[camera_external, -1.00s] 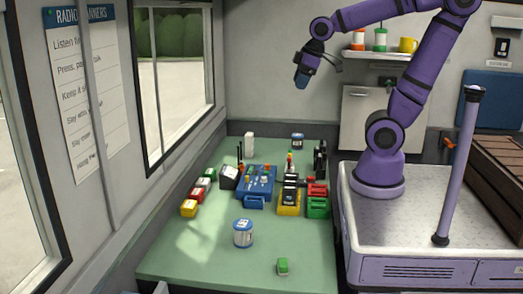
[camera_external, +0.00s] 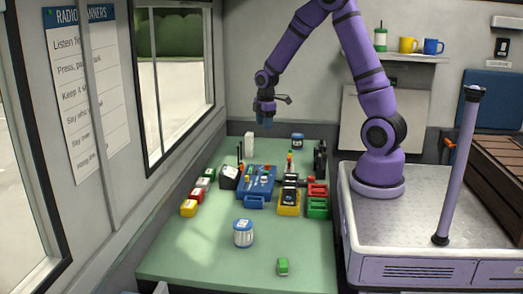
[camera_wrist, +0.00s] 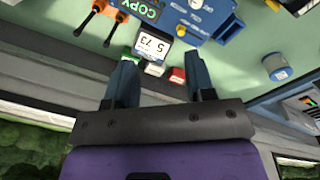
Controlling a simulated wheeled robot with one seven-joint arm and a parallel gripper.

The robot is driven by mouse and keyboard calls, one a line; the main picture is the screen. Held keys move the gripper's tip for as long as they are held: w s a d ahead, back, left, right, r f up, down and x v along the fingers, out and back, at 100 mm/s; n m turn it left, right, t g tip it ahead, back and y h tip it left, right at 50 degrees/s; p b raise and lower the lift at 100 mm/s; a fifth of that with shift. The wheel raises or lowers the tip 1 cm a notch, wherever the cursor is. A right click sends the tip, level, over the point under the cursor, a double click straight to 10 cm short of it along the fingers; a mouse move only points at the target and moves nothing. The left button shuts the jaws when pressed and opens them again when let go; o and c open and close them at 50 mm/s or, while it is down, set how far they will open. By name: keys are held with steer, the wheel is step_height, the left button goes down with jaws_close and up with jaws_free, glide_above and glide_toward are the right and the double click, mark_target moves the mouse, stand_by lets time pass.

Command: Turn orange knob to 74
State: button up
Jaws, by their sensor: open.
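A blue control panel (camera_external: 257,186) with small knobs and a blue handle at its front sits on the green table. In the wrist view the blue panel (camera_wrist: 205,18) is at the top, and a small orange-yellow knob (camera_wrist: 181,30) shows near its edge. A small white display (camera_wrist: 151,47) beside it has dark digits, seen tilted and hard to read. My gripper (camera_external: 266,121) is above the back part of the table, apart from the panel. In the wrist view my gripper (camera_wrist: 163,70) has its two blue fingers apart, with nothing held between them.
Red, yellow and green boxes (camera_external: 316,206) stand right of the panel, with more small boxes (camera_external: 188,208) at left. The table (camera_external: 190,262) is clear at front left.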

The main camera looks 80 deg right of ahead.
steer(key=n, duration=0.2)
glide_above(268, 165)
step_height(268, 165, down, 11)
steer(key=shift+g+y, duration=0.3)
steer(key=shift+g, duration=0.1)
steer(key=f, duration=1)
steer(key=shift+w+d, duration=0.1)
steer(key=shift+d, duration=0.1)
steer(key=shift+c, duration=0.3)
jaws_close()
